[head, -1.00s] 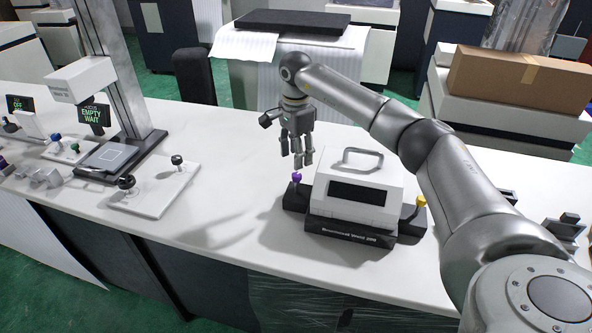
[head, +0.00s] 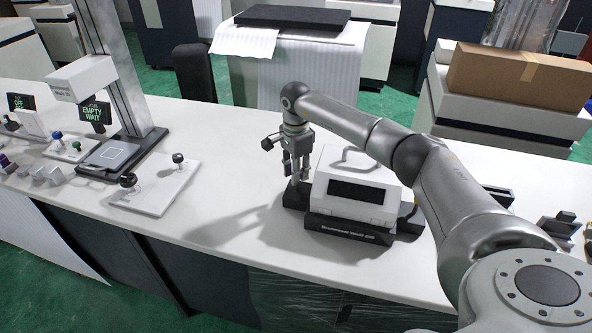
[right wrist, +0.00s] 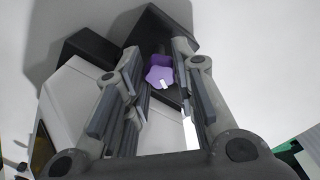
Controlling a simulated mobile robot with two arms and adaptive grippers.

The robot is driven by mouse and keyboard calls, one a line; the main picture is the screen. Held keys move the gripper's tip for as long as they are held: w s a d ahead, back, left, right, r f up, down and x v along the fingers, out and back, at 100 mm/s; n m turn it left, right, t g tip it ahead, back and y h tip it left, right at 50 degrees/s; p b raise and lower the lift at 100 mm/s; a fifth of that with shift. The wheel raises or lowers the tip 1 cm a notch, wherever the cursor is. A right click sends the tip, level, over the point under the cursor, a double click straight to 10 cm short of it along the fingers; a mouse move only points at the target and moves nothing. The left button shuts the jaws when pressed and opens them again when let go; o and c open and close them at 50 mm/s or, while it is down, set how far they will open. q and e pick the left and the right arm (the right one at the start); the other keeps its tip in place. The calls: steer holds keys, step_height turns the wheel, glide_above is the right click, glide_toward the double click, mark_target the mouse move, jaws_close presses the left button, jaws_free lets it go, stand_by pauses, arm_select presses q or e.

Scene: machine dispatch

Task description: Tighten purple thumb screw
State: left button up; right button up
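The purple thumb screw (right wrist: 160,74) shows in the right wrist view, on the black base (right wrist: 176,28) of a white machine. It lies between the fingertips of my right gripper (right wrist: 162,68), with a gap visible toward the right finger. In the head view my right gripper (head: 297,178) points down at the left end of the machine (head: 357,193). There its fingers hide the purple screw. The right gripper is open, and I cannot tell whether either finger touches the screw. My left gripper is not in view.
The machine's top handle (head: 362,160) stands close to the right of the gripper, below my forearm. A white plate with two black knobs (head: 160,186) lies to the left. The table between them is clear. Dark metal parts (head: 560,228) lie at the right.

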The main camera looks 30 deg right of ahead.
steer(key=c, duration=0.4)
